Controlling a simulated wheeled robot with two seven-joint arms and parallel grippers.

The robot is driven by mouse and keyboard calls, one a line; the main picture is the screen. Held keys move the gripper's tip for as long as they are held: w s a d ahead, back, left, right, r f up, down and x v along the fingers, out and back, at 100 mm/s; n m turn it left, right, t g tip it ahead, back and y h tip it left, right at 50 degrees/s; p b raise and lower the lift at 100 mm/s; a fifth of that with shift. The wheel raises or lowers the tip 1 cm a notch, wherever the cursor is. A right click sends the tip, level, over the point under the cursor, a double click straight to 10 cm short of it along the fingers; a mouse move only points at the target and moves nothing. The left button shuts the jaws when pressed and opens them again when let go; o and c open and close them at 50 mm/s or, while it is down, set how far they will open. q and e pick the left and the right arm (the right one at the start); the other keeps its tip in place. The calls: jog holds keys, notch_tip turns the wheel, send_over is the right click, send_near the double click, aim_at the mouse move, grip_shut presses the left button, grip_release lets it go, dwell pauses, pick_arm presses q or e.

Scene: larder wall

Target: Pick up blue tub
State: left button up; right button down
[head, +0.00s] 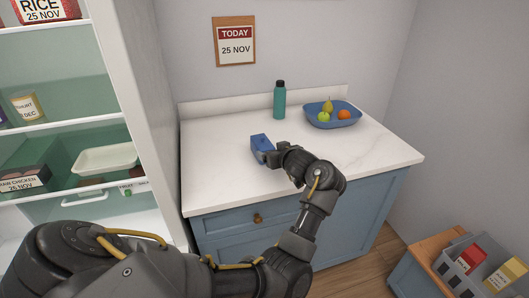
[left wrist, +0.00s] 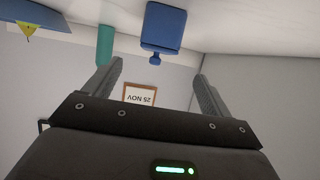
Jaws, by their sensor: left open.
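The blue tub (head: 260,142) stands on the white countertop, left of the middle. It also shows in the left wrist view (left wrist: 164,28), which is upside down, beyond the fingertips and roughly between their lines. My left gripper (head: 272,158) is at the near right side of the tub in the head view and partly covers it. In the left wrist view my left gripper (left wrist: 157,72) is open, with nothing between its fingers. The head view does not show clearly whether it touches the tub. My right gripper is in neither view.
A teal bottle (head: 279,100) stands behind the tub. A blue bowl (head: 318,121) of fruit is to the right. The countertop (head: 375,158) is clear at front right. An open-fronted unit (head: 66,125) with stocked shelves stands left; a grey crate (head: 455,276) sits low at right.

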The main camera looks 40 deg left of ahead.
aim_at(265, 144)
pick_arm(q)
jog(key=x, duration=0.5)
jog(key=shift+d, duration=0.1)
jog(key=shift+w+a+f, duration=0.1)
jog(key=shift+w+a, duration=0.1)
jog(key=shift+a, duration=0.15)
jog(key=shift+w+a, duration=0.15)
jog(key=shift+a, duration=0.05)
jog(key=p+x, duration=0.1)
jog(key=x, duration=0.3)
jog(key=shift+w+a+f, duration=0.15)
jog(key=shift+w+a, duration=0.1)
jog(key=shift+a, duration=0.05)
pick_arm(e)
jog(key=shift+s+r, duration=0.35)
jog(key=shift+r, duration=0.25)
pick_arm(q)
jog(key=shift+d, duration=0.1)
jog(key=shift+c, duration=0.8)
grip_shut()
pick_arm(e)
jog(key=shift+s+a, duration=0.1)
